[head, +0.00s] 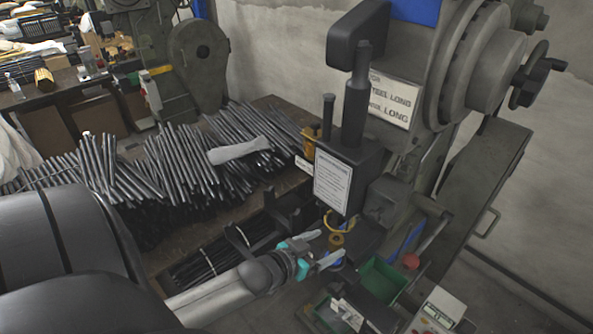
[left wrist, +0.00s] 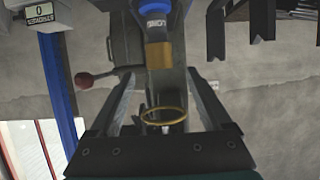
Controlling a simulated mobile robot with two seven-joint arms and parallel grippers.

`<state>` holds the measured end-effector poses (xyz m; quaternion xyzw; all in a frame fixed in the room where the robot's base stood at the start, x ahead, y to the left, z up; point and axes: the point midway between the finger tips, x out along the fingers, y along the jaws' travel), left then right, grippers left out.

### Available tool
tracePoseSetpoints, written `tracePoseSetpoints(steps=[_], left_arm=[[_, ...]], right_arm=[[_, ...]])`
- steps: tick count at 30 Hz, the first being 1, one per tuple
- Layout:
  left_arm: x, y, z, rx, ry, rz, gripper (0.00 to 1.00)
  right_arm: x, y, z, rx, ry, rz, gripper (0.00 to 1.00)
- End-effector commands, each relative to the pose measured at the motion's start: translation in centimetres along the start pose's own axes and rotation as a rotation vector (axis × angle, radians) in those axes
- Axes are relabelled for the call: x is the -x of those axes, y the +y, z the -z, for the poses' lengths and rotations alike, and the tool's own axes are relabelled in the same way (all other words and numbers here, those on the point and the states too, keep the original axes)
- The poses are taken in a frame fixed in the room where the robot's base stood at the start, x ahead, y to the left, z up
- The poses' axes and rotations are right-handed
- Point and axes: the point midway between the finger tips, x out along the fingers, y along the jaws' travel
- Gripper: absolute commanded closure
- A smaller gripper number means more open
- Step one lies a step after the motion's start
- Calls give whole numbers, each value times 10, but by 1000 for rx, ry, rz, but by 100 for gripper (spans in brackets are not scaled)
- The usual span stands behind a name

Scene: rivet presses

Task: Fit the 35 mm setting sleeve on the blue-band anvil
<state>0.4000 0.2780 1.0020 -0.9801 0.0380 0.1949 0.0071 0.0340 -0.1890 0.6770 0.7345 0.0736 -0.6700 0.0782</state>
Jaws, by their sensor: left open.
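My left gripper (head: 322,248) is open, its two fingers reaching toward the front of the press from the lower left. A short brass-coloured sleeve (head: 336,240) stands upright just beyond the fingertips, over the blue band (head: 338,262). In the left wrist view, which is upside down, the sleeve (left wrist: 159,55) adjoins the blue-band anvil (left wrist: 157,22) in line with it. It lies between the lines of the open fingers (left wrist: 162,105); no finger visibly touches it. Its size marking is not readable. Whether it is fully seated I cannot tell. My right gripper is not in view.
A yellow ring (head: 341,222) hangs around the press tool above the sleeve. Dark rods (head: 180,160) fill the bench at left. Black brackets (head: 285,208) stand near my gripper.

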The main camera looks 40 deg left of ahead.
Motion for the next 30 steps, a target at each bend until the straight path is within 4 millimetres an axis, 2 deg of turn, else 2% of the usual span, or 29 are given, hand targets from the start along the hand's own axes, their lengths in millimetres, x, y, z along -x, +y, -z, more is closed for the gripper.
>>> tracePoseSetpoints(steps=[12, 18, 24, 30], left_arm=[[66, 0, 0, 0, -2, 0, 18], [90, 0, 0, 1, -1, 0, 18], [102, 0, 0, 1, 1, 0, 18], [103, 0, 1, 1, 3, 0, 18]], right_arm=[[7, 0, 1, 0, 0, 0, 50], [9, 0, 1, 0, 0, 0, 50], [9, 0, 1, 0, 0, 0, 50], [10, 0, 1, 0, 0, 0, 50]])
